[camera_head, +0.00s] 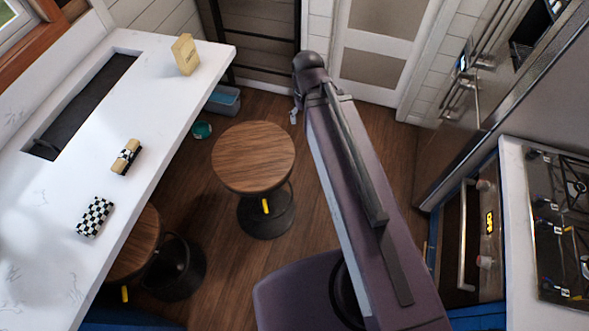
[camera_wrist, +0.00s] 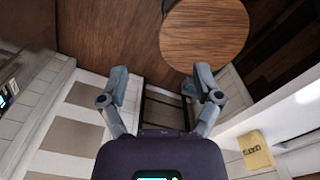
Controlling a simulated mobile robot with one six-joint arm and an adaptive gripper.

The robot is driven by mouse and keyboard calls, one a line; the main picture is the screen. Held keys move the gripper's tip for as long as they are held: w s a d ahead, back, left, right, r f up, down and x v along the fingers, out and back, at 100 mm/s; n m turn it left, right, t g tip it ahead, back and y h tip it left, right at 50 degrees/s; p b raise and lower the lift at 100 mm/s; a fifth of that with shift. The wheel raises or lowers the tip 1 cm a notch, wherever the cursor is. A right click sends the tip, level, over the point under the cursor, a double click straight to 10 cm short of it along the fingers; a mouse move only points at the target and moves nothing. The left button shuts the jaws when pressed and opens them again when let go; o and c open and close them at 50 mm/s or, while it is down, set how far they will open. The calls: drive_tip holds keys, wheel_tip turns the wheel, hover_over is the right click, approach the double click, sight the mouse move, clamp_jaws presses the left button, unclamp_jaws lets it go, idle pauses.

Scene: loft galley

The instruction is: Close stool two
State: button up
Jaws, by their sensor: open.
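A round wooden-topped stool (camera_head: 253,157) with a black round base and a yellow tab under the seat stands out on the floor, to the right of the white counter (camera_head: 185,105). A second similar stool (camera_head: 138,250) is partly tucked under the counter, its seat partly hidden by the countertop. No label shows which one is stool two. My gripper (camera_wrist: 160,82) is open and empty; its two fingers are spread apart. In the wrist view, a round wooden seat (camera_wrist: 205,32) lies beyond the right finger, apart from it as far as I can see.
The counter holds a cream block (camera_head: 185,54), a wrapped roll (camera_head: 126,157) and a checkered box (camera_head: 94,217). A blue bin (camera_head: 223,100) and a green bowl (camera_head: 202,130) are on the floor behind the stool. A stove (camera_head: 560,225) stands at right. Wooden floor between is open.

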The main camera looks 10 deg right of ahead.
drive_tip(key=shift+f, duration=0.25)
drive_tip(key=c, duration=0.7)
drive_tip(key=shift+f+b, duration=0.35)
drive_tip(key=shift+b, duration=0.25)
clamp_jaws()
wheel_tip(320, 180, down, 12)
drive_tip(key=b, duration=1.2)
drive_tip(key=shift+f, duration=0.2)
drive_tip(key=shift+w, duration=0.1)
